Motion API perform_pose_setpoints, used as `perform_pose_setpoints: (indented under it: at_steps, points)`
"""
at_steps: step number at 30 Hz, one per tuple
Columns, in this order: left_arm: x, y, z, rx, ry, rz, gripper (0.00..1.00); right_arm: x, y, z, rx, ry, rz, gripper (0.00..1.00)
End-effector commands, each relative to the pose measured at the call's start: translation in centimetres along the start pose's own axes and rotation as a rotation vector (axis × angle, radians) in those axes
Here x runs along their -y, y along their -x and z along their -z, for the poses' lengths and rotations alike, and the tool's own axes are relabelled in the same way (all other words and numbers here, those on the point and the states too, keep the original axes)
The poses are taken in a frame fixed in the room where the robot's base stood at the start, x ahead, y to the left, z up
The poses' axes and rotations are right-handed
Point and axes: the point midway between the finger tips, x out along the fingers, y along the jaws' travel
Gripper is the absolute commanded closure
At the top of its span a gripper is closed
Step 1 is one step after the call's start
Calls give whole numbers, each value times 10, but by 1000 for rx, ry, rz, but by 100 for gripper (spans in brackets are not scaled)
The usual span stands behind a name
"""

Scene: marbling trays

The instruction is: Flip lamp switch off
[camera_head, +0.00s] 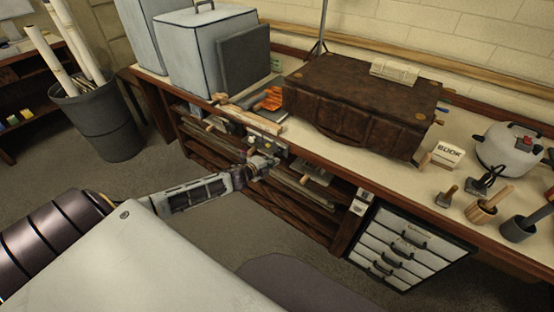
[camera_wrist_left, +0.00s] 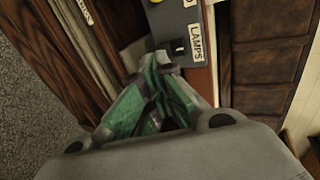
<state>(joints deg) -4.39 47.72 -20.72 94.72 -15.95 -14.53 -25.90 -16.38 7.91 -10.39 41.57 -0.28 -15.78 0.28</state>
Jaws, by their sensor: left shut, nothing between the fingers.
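A grey switch panel with a white LAMPS label (camera_wrist_left: 196,43) is at the top centre of the left wrist view. A small dark switch (camera_wrist_left: 180,46) sits beside the label; its position is too small to read. In the head view the grey panel (camera_head: 266,142) is on the bench's front edge, just above my left gripper. My left gripper (camera_head: 264,163) is shut and empty. In the left wrist view its green-padded fingers (camera_wrist_left: 158,66) are together just below the panel, close to the switch; I cannot tell whether they touch it. My right gripper is out of view.
A brown leather case (camera_head: 362,105) stands on the workbench behind the panel, with grey boxes (camera_head: 205,50) to its left. Wooden shelves (camera_head: 300,205) lie under the bench. A white drawer unit (camera_head: 408,247) stands to the right, and a dark bin (camera_head: 100,122) at left.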

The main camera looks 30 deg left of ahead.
Motion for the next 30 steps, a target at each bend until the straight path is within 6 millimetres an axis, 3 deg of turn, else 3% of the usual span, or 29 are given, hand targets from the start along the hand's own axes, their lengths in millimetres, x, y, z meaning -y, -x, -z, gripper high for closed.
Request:
perform_pose_setpoints:
  at_steps: [18, 30]
  points:
    - [0, -36, 0, 0, 0, 0, 100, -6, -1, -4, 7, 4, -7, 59]
    - [-1, -41, 0, 0, 0, -1, 100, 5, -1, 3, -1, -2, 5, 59]
